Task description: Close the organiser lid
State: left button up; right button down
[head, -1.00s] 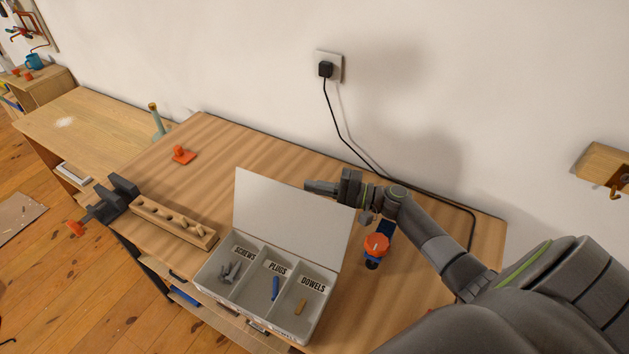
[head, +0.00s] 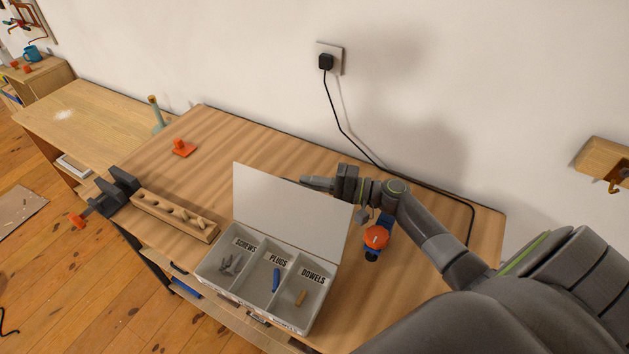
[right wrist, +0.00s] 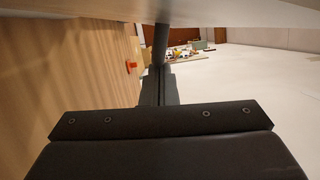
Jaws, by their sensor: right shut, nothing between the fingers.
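The organiser (head: 262,316) is a light grey box on the workbench. Its compartments are labelled screws, plugs and dowels and hold a few small items. Its lid (head: 290,212) stands up, open, at the back edge. My right gripper (head: 318,184) is behind the lid near its top edge, shut and empty, with its tip partly hidden by the lid. In the right wrist view its shut fingers (right wrist: 161,60) point ahead, with a pale surface, likely the lid, along the top. Whether they touch it I cannot tell. My left gripper is not in view.
An orange-topped blue object (head: 376,238) stands right of the lid under my right arm. A wooden rack (head: 174,218) and a dark vise (head: 118,190) lie to the left. A black cable (head: 350,135) hangs from the wall socket. The bench behind the rack is mostly clear.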

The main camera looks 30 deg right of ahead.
jog(key=s+a+r+n+h, duration=0.1)
jog(key=s+a+r+n, duration=0.2)
jog(key=s+a+n, duration=0.2)
jog(key=a+n, duration=0.1)
jog(key=a, duration=0.1)
jog(key=shift+a+r+g+h+b, duration=0.25)
jog(key=shift+a+g+h+b, duration=0.05)
jog(key=shift+a, duration=0.1)
jog(key=shift+s+d, duration=0.1)
